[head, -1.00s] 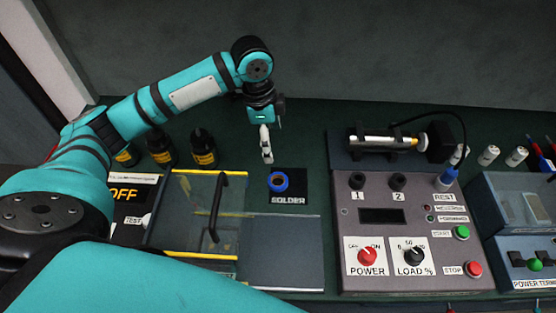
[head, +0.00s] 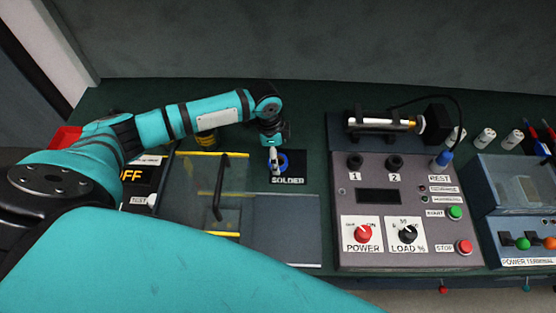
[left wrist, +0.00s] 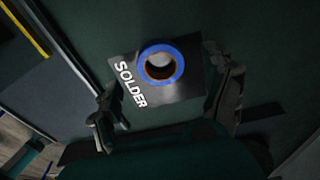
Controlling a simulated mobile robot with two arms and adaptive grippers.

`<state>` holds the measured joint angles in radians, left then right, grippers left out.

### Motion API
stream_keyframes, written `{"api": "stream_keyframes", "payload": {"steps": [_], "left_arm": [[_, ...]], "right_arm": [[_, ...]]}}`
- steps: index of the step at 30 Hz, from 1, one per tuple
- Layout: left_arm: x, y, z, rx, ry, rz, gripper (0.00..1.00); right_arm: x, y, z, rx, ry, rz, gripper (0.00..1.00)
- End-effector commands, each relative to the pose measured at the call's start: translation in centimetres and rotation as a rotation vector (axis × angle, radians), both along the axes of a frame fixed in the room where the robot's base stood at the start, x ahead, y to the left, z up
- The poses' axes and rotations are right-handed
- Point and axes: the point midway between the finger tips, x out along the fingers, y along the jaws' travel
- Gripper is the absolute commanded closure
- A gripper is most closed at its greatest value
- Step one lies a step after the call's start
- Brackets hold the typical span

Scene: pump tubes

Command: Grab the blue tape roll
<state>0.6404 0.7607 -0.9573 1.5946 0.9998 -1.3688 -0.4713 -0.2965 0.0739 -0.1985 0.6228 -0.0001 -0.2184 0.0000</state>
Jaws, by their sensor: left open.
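The blue tape roll (head: 283,162) lies flat on the black mat marked SOLDER (head: 290,179). In the left wrist view the blue tape roll (left wrist: 161,64) shows its round hole, and the SOLDER mat (left wrist: 190,88) is under it. My left gripper (head: 274,161) is open and points down at the roll, partly covering its left side in the head view. In the left wrist view the fingers of my left gripper (left wrist: 168,100) stand wide apart on either side of the mat, with the roll between and a little beyond them. No contact with the roll shows. My right gripper is not in view.
A clear-lidded box with yellow edges (head: 190,190) and a black handle stands left of the mat. A grey control panel (head: 400,215) with knobs and buttons stands to the right. A flat grey plate (head: 288,228) lies in front of the mat.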

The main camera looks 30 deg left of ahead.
Motion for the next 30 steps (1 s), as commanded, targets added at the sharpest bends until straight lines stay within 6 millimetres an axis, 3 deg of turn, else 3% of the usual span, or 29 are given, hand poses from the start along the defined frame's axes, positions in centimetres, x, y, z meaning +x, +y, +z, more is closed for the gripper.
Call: {"api": "stream_keyframes", "payload": {"steps": [6, 14, 27, 30], "left_arm": [[0.1, -0.2, -2.6, 0.000, 0.001, 0.000, 0.17], [0.1, -0.2, -2.9, 0.001, 0.000, -0.001, 0.17], [0.2, -0.2, -2.9, 0.000, 0.000, -0.001, 0.72], [0.2, -0.2, -2.9, 0.000, -0.001, 0.000, 0.72]], "right_arm": [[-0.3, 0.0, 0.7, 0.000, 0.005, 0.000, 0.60], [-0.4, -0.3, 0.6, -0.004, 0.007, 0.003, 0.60], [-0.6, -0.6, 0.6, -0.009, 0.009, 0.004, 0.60], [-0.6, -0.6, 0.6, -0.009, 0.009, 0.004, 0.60]]}}
